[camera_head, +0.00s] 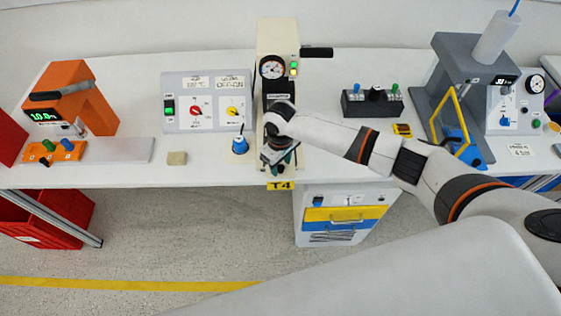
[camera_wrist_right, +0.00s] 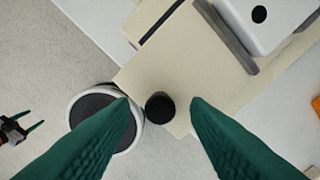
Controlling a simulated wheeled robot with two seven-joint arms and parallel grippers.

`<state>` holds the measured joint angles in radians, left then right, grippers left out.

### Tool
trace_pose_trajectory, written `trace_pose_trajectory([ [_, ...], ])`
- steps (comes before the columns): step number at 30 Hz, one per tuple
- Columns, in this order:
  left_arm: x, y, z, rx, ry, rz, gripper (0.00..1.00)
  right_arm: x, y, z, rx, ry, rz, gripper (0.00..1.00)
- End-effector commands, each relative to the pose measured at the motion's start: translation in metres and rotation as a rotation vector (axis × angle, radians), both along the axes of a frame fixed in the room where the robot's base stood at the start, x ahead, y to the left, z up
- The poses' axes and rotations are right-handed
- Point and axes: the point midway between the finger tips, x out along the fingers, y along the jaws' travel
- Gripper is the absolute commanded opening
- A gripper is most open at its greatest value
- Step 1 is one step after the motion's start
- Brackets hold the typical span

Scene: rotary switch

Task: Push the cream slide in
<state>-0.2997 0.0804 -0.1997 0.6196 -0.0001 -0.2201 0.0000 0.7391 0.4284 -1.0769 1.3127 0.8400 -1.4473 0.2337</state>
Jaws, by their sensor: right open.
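The cream machine (camera_head: 277,38) stands at the middle of the table, with a gauge on its front. In the right wrist view its cream slide (camera_wrist_right: 150,70) is a flat plate with a black round knob (camera_wrist_right: 160,107) near its edge. My right gripper (camera_head: 280,165) is low in front of the machine and hides much of the slide in the head view. Its green fingers (camera_wrist_right: 160,100) are open, and the knob shows between their tips; I cannot tell whether they touch it. My left gripper (camera_wrist_right: 22,128) shows small at the left of the wrist view, its fingers apart.
A black button box (camera_head: 372,103) is to the right. A yellow T4 label (camera_head: 280,185) is on the table's front edge.

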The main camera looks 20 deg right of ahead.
Motion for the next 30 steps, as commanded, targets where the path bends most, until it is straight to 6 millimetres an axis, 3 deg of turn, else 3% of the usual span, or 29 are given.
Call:
trace_pose_trajectory([
  [11, -0.001, -0.001, 0.001, -0.001, 0.001, 0.000, 0.58, 0.000, 0.000, -0.008, 0.000, -0.001, 0.001, 0.43],
  [19, -0.001, -0.001, 0.001, -0.001, 0.001, -0.001, 0.58, 0.000, 0.000, -0.007, 0.000, -0.001, 0.001, 0.02],
  [26, -0.001, -0.001, -0.001, -0.001, 0.000, -0.001, 0.58, 0.002, 0.000, -0.008, 0.000, -0.002, 0.000, 0.00],
  [30, -0.001, -0.001, -0.017, -0.001, 0.000, 0.000, 0.58, 0.025, -0.007, -0.012, -0.001, -0.006, -0.004, 0.00],
])
